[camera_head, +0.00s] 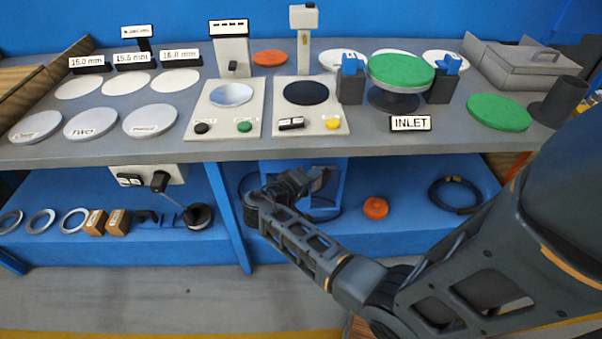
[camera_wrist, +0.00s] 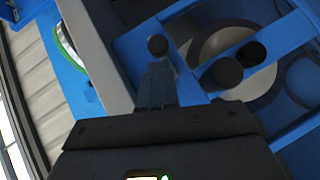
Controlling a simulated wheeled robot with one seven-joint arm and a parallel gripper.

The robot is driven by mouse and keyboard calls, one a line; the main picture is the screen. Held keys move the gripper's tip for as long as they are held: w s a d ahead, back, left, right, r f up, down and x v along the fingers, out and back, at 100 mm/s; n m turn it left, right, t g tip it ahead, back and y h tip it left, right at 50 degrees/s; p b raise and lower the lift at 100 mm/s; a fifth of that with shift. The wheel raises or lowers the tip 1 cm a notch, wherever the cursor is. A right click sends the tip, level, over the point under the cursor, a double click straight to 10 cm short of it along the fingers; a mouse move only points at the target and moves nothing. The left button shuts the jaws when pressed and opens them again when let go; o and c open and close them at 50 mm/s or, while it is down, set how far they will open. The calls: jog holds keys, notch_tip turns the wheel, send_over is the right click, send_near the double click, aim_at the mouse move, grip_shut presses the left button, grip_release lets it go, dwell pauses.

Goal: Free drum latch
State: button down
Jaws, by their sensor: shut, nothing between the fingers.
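A blue frame (camera_head: 340,190) stands on the lower shelf, under the counter. A grey round part, perhaps the drum, shows behind blue bars (camera_wrist: 286,48) in the wrist view (camera_wrist: 262,85). Two dark round knobs (camera_wrist: 226,72) stand in front of it. A smaller dark ball (camera_wrist: 157,46) sits just beyond my fingertips; I cannot tell whether it is the latch or whether they touch it. My gripper (camera_wrist: 157,68) is shut and empty, with its fingers together. In the head view my wrist reaches into the blue frame and hides part of it; the fingertips are not clear there.
The grey counter (camera_head: 280,150) edge runs above my forearm. An orange round part (camera_head: 375,208) and a dark coil (camera_head: 455,195) lie on the shelf to the right. A black-and-white reel (camera_head: 197,216) and several rings lie left, beyond a blue post (camera_head: 228,215).

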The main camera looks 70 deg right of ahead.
aim_at(328, 175)
jog(key=shift+s+d+f, duration=0.1)
jog(key=shift+s+f, duration=0.05)
jog(key=shift+s, duration=0.15)
jog(key=shift+s+d, duration=0.35)
jog(key=shift+s, duration=0.5)
jog(key=shift+s+d, duration=0.35)
jog(key=shift+s, duration=0.5)
